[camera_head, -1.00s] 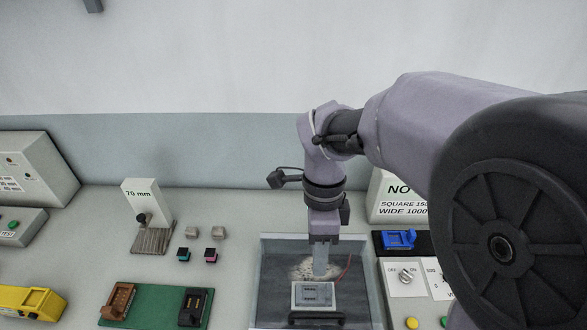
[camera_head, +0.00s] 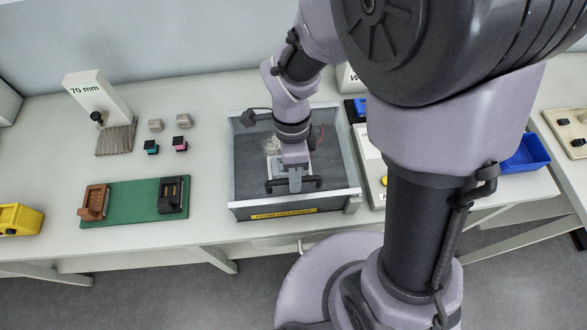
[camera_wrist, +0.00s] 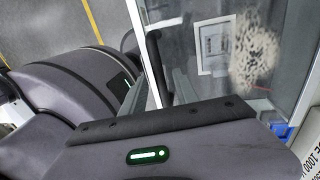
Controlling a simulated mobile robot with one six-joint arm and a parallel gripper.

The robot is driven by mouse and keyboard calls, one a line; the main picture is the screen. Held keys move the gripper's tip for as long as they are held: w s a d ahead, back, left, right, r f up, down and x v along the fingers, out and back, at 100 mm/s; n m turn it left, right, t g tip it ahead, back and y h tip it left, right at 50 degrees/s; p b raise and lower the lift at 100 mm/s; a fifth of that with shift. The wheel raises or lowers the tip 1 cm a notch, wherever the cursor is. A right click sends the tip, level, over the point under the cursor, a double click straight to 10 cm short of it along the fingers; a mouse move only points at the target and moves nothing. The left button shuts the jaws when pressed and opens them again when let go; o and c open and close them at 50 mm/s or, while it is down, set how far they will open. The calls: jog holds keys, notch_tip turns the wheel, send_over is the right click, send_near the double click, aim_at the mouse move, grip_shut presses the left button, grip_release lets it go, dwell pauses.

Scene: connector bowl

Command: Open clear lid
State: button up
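The clear lid (camera_head: 245,165) covers a grey box with a yellow label (camera_head: 283,213) on its front wall. The lid looks closed. A black handle (camera_head: 313,182) lies across the lid near its front edge. A pale device inside the box (camera_wrist: 214,45) and a speckled patch show beneath.
A green board (camera_head: 135,203) with brown and black connectors lies left of the box. A panel with knobs and a blue part stands right, partly behind my arm.

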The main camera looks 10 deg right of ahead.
grip_shut()
dwell(1.3)
